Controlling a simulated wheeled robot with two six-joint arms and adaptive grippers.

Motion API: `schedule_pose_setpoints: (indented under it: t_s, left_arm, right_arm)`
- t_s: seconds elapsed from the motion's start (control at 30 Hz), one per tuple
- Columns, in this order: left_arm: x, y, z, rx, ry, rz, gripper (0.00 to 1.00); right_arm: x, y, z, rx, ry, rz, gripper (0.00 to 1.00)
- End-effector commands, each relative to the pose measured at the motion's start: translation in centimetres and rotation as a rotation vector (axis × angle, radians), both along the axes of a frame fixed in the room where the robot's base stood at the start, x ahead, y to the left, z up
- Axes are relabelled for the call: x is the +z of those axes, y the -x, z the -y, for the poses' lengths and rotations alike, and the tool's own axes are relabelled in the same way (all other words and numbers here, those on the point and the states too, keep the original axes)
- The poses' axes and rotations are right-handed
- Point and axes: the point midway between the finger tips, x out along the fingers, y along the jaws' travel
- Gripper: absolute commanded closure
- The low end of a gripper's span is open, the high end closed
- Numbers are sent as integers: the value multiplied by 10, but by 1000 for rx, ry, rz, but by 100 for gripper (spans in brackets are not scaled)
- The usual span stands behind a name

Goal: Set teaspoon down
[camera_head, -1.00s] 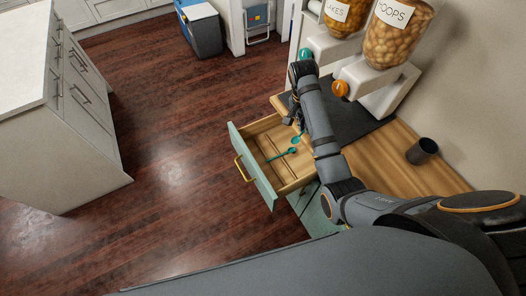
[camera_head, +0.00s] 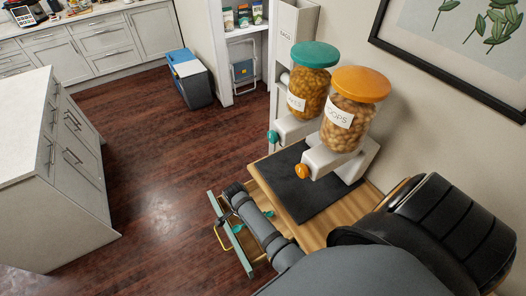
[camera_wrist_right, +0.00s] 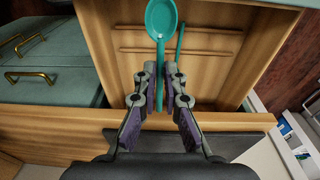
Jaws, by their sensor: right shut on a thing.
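A teal teaspoon (camera_wrist_right: 162,18) is in my right gripper (camera_wrist_right: 160,88). Its handle runs between the two fingers and its bowl points away from me, over the open wooden drawer (camera_wrist_right: 215,75). I cannot tell whether it touches the drawer floor. A second teal utensil (camera_wrist_right: 180,45) lies in the drawer beside it, partly hidden. In the head view the right gripper (camera_head: 233,192) is over the drawer near its front (camera_head: 214,205). My arm covers much of the drawer, and teal pieces show on both sides of it. My left gripper is out of view.
A dark mat (camera_head: 312,190) lies on the wooden counter (camera_head: 345,208) behind the drawer. Two food dispensers with a teal lid (camera_head: 314,55) and an orange lid (camera_head: 360,84) stand there. A white island (camera_head: 60,190) stands to the left, with open floor (camera_head: 150,190) between.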

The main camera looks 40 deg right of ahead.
Motion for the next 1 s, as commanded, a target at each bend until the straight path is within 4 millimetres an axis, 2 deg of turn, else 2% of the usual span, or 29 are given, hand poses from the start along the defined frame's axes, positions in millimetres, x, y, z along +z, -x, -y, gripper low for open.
schedule_pose_setpoints:
  t_s: [0.17,0.33,0.4,0.57,0.8,0.9,1.0]
  left_arm:
    - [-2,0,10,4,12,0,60]
    - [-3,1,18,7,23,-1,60]
    - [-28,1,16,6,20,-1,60]
    - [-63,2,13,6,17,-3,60]
    - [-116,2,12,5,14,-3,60]
    - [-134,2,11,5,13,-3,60]
    - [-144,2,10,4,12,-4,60]
  right_arm:
    - [-6,-6,3,-9,2,5,100]
    - [-22,-40,24,-9,4,4,100]
    - [-42,-55,33,-9,3,6,100]
    - [-55,-80,47,-10,1,6,100]
    - [-85,-100,59,-8,1,6,100]
    - [-95,-108,64,-9,1,4,100]
    - [-98,-114,67,-9,1,4,100]
